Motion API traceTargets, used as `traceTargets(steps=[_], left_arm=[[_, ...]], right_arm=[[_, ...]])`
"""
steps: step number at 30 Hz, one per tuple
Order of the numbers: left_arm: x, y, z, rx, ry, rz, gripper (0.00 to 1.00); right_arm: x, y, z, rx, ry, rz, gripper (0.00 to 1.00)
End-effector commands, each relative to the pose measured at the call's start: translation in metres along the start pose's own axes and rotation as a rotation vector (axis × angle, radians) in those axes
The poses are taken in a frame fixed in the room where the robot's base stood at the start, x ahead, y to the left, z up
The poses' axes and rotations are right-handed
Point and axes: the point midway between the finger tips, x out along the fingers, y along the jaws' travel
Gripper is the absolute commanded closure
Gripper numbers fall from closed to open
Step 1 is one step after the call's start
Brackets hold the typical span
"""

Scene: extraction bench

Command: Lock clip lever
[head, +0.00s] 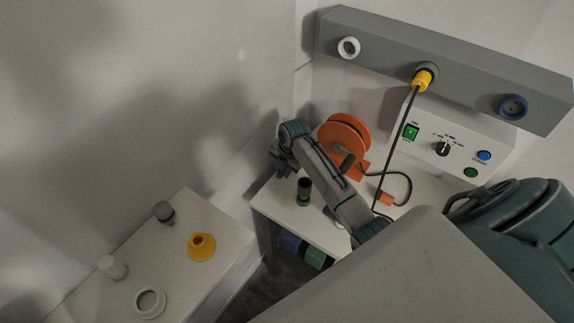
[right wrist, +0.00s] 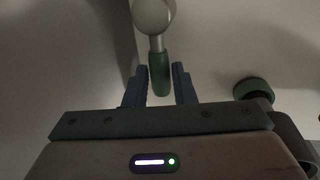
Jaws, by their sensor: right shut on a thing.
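The clip lever, with a green grip (right wrist: 160,75), a metal rod and a pale round head, shows in the right wrist view. My right gripper (right wrist: 161,84) has its two blue fingers on either side of the green grip and is shut on it. In the head view my right gripper (head: 282,160) is small and dark, at the far left end of the bench (head: 275,205). The lever cannot be made out there, hidden by the gripper and arm. My left gripper is not in view.
A dark cylinder with a green base (head: 303,190) stands close to my right gripper. An orange reel (head: 343,140) and a control box (head: 450,145) stand behind. A black cable hangs from a yellow plug (head: 423,80). A side table (head: 175,260) holds a yellow funnel-like part (head: 202,246).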

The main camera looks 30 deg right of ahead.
Motion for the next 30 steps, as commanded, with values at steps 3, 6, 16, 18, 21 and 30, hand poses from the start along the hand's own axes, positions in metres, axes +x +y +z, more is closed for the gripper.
traceTargets(steps=[3, 6, 16, 18, 21, 30], left_arm=[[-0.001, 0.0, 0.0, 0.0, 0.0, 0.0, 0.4], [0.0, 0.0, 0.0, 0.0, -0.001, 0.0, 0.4], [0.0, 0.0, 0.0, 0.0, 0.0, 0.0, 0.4], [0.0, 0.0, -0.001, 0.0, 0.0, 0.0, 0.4], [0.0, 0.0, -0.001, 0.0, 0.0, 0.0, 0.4], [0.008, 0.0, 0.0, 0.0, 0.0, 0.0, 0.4]], right_arm=[[-0.001, 0.002, 0.001, 0.014, -0.006, 0.004, 1.0], [-0.001, 0.002, 0.001, 0.014, -0.007, 0.004, 1.0], [-0.001, 0.002, 0.001, 0.011, -0.005, 0.003, 0.56], [0.0, 0.002, 0.001, 0.011, -0.005, 0.003, 0.56], [-0.001, 0.002, 0.001, 0.011, -0.005, 0.003, 0.56], [-0.041, 0.002, 0.002, 0.009, -0.008, 0.006, 0.56]])
